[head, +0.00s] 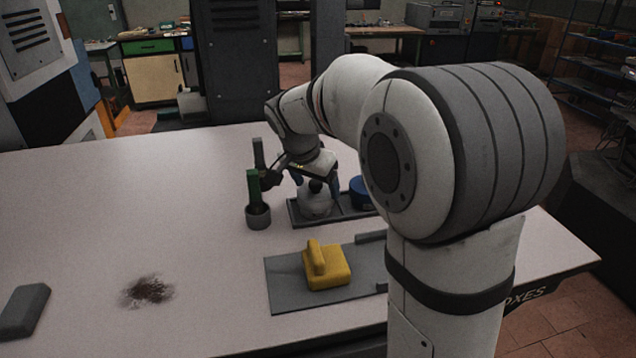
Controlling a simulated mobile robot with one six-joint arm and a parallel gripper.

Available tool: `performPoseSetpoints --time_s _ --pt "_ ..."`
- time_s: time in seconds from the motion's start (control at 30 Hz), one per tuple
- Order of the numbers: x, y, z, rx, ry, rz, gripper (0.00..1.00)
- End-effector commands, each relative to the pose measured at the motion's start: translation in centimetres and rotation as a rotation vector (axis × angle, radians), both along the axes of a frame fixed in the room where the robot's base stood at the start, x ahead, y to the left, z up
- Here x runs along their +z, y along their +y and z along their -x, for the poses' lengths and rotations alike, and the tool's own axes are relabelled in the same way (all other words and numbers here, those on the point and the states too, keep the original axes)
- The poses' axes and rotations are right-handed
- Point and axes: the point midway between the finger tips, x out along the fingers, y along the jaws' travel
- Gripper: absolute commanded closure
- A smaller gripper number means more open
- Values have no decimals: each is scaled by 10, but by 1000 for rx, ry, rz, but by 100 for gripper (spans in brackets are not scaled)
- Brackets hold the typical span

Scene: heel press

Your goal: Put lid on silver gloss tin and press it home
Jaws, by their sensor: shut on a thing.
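My gripper (316,180) points down over the dark tray (346,217) in the middle of the table. It is shut on the black knob of a pale, silver-grey lid (316,197). The silver tin (316,210) appears directly under the lid, in the tray's left part. The two look alike in colour, and I cannot tell whether the lid is seated, level or still apart from the rim. A blue tin (360,192) stands to the right in the same tray, partly hidden by my arm.
A dark cup (258,217) with a green-handled tool (253,187) stands just left of the tray. A yellow block with an upright grip (327,268) sits on a grey mat (286,290) in front. A grey block (23,310) and a dark stain (147,291) are at left. The left table is otherwise clear.

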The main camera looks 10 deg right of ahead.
Motion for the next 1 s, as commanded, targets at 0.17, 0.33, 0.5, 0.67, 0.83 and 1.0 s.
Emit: performPoseSetpoints --time_s 0.17,0.33,0.5,0.67,0.83,1.0 --pt "-2 0 0 0 1 0 36" --pt "-3 0 0 0 2 -1 36" --pt "-3 0 0 -1 3 0 36" --pt "-4 0 1 0 4 0 36" --pt "-4 0 1 0 4 0 15" --pt "-3 0 0 0 3 0 1"
